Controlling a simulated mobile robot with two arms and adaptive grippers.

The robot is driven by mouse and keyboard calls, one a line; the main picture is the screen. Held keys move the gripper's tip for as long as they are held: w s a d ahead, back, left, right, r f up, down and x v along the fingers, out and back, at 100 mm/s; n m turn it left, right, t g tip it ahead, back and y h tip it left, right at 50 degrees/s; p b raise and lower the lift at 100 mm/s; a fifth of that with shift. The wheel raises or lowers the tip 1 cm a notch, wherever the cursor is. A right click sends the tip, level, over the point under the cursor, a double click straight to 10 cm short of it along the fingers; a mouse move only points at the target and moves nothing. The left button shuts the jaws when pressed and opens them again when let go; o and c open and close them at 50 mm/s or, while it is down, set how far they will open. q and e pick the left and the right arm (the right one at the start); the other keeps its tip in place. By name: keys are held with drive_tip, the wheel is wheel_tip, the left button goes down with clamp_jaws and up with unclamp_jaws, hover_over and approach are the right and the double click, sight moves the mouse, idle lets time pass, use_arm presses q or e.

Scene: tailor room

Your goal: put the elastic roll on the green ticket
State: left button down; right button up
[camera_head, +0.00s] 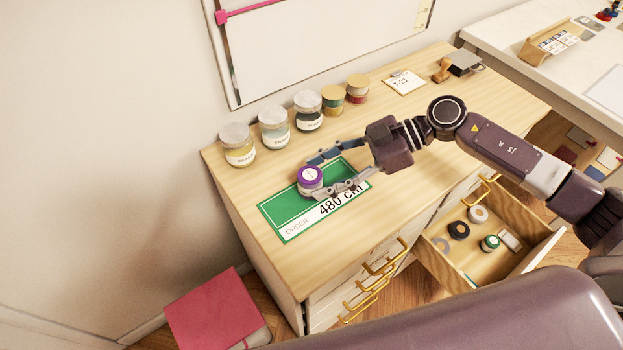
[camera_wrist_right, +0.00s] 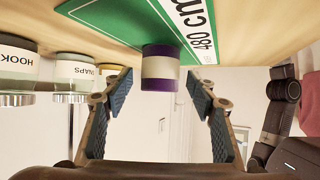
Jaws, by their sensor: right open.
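The elastic roll (camera_head: 310,180), purple on top with a pale band, stands on the green ticket (camera_head: 282,217), which lies on the cabinet top and reads 480 cm. It also shows in the right wrist view (camera_wrist_right: 160,68), against the green ticket (camera_wrist_right: 118,18). My right gripper (camera_head: 322,176) is open, its fingers pointing at the roll. In the right wrist view the two fingers (camera_wrist_right: 160,92) are spread with clear gaps on both sides of the roll. My left gripper is not in view.
Several labelled jars (camera_head: 274,128) stand along the back of the cabinet top (camera_head: 430,110). A T-23 card (camera_head: 404,83) and a stamp (camera_head: 442,70) lie farther right. An open drawer (camera_head: 470,262) holds several small rolls.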

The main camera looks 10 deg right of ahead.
drive_tip(key=b+v, duration=0.1)
drive_tip(key=v, duration=0.8)
